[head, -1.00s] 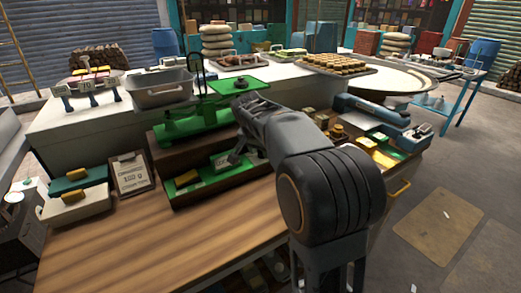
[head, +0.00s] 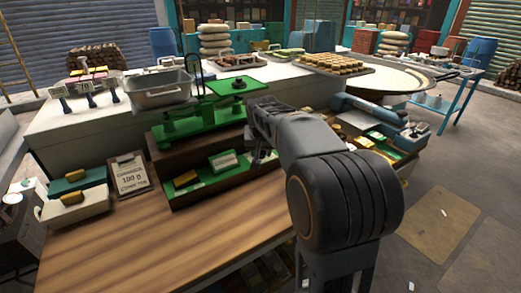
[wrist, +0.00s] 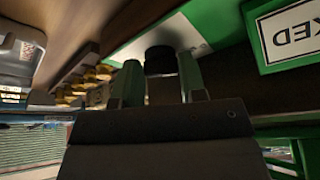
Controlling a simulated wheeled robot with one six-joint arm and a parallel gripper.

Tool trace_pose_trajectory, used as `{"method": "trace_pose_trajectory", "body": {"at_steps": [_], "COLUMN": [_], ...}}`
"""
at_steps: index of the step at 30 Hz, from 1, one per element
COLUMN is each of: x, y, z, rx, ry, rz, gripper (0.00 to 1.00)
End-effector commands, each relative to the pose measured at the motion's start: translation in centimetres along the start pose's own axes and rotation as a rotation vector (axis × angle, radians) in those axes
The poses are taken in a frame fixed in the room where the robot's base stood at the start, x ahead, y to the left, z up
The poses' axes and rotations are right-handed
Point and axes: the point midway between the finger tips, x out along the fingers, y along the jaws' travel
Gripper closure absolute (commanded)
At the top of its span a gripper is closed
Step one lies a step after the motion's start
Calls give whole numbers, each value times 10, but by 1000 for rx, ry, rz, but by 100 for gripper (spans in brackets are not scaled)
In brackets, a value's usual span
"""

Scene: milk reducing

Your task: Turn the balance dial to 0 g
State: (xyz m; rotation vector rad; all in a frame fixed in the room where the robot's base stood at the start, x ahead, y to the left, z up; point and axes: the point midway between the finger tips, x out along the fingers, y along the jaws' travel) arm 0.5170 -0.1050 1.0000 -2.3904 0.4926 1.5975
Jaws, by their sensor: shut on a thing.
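The green balance (head: 190,128) stands on a dark wooden base, with a metal pan (head: 160,90) on its left and a green plate (head: 224,87) on its right. A green front panel (head: 205,184) below carries a white label (head: 222,160) and a yellow block (head: 186,179). My gripper (head: 262,157) is at the panel's right end. In the wrist view my gripper (wrist: 160,82) has its two green fingers on either side of the black dial (wrist: 159,60) and is shut on it. The dial is hidden in the head view, and I cannot read its setting.
A clipboard card (head: 130,175) reading 100 g leans left of the base. Teal and white boxes (head: 78,190) stand farther left. Gold blocks and other goods (head: 385,148) lie right of my arm. The wooden tabletop (head: 170,235) in front is clear.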

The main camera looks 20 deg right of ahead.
Motion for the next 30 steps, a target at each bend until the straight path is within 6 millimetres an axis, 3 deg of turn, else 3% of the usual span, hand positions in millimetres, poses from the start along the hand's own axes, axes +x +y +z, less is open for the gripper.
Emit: {"method": "trace_pose_trajectory", "body": {"at_steps": [13,14,21,30], "x": [-1,-1,0,-2], "y": [0,0,0,0], "z": [-1,-1,0,0], "rx": [-13,-13,-12,-11], "ry": [2,2,1,1], "rz": [-6,-6,-5,-5], "gripper": [85,61,38,36]}}
